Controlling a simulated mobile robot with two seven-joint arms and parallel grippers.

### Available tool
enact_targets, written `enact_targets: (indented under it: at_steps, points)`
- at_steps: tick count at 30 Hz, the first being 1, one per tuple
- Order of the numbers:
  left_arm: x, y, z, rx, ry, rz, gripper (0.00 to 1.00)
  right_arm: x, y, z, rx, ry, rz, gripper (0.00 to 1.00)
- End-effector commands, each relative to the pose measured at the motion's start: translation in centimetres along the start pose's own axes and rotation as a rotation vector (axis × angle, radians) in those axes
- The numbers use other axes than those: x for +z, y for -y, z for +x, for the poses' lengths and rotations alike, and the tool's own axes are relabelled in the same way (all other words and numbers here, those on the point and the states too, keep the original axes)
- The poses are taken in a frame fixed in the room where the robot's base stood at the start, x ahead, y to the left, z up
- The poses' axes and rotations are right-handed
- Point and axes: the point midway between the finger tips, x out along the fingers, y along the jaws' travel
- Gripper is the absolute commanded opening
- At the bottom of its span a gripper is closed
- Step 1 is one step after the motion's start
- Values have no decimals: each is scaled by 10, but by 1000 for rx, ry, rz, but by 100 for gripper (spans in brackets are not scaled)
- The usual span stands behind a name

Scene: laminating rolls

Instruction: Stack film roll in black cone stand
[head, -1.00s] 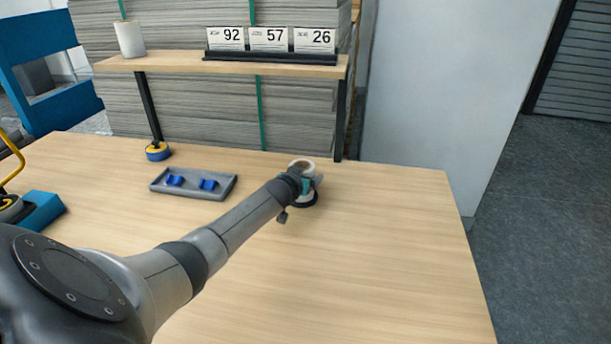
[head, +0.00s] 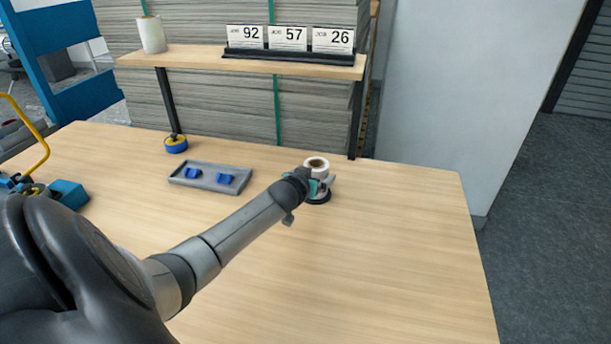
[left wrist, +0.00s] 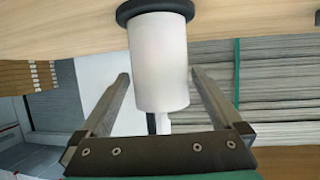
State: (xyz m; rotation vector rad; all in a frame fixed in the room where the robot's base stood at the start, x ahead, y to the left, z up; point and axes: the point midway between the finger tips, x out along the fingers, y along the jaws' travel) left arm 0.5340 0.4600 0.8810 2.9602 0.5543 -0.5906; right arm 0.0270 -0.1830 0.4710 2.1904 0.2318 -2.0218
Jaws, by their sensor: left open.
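A white film roll (head: 317,163) with a brown core stands upright on the black round stand (head: 318,199) at the back right of the table. My left gripper (head: 325,183) is at the roll's near side. In the left wrist view the scene is upside down: the black base (left wrist: 155,11) is at the top and the white roll (left wrist: 160,65) hangs below it. My left gripper's fingers (left wrist: 160,77) are open, one on each side of the roll, with gaps between them and its wall. The stand's cone is hidden inside the roll. My right gripper is not in view.
A grey tray (head: 211,184) with blue pieces lies left of the stand. A yellow and blue tape roll (head: 176,145) sits by the left shelf post. A wooden shelf (head: 200,60) holds another white roll (head: 151,35) and number cards (head: 289,40). The table's right front is clear.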

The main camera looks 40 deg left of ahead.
Motion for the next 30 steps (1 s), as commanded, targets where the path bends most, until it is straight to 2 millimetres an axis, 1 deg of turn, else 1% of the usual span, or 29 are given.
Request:
enact_targets:
  at_steps: [1,9,15,20,30]
  points:
    - [-2,0,-9,0,0,1,100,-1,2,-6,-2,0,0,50]
    - [-1,0,-47,0,1,-1,100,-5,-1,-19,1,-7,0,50]
    - [-1,0,-65,-1,0,0,100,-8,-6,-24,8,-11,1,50]
    - [-1,0,-70,-2,-1,0,100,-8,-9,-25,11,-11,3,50]
    - [0,1,-70,-2,-1,0,100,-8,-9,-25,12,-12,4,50]
